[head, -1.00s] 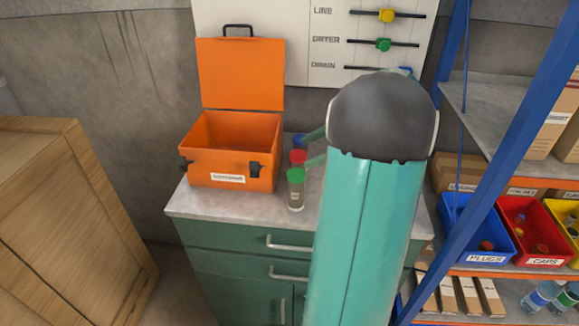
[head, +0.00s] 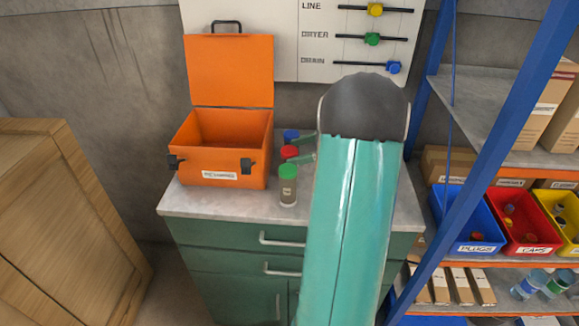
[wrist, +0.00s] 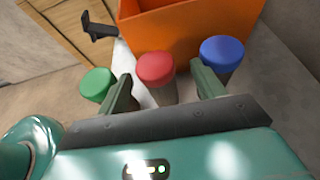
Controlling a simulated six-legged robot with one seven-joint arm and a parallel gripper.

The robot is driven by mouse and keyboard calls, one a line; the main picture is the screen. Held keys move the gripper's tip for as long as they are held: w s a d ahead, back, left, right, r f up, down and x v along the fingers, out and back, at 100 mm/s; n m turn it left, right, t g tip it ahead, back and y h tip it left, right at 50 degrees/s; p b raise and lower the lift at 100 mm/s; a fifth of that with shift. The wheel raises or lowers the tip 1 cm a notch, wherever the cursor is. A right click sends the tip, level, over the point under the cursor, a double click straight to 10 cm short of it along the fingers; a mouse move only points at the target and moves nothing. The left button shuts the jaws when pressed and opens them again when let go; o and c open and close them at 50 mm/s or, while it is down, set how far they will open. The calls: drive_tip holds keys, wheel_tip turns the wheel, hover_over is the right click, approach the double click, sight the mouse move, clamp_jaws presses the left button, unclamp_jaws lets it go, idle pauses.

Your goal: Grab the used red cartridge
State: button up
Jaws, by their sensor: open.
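The red cartridge (head: 289,153) stands on the cabinet top between the green-capped and blue-capped ones. In the wrist view its red cap (wrist: 155,68) lies between my open fingers, with space on both sides. My gripper (wrist: 160,88) is open and holds nothing. In the head view my gripper (head: 307,148) reaches in from the right, partly hidden by my arm. The green-capped cartridge (head: 288,186) stands in front, outside one finger. The blue-capped cartridge (head: 291,136) stands behind, outside the other finger. Much of the red cartridge's body is hidden in the head view.
An open orange box (head: 222,180) stands left of the cartridges on the cabinet (head: 225,210). A wall panel with sliders (head: 310,70) is behind. A blue-framed shelf (head: 475,110) with bins is at right. A wooden crate (head: 60,200) is at left.

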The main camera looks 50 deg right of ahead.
sight(283, 154)
drive_tip(key=x, duration=0.4)
drive_tip(key=shift+w+a+f, duration=0.15)
drive_tip(key=shift+a, duration=0.25)
drive_tip(key=c, duration=1.1)
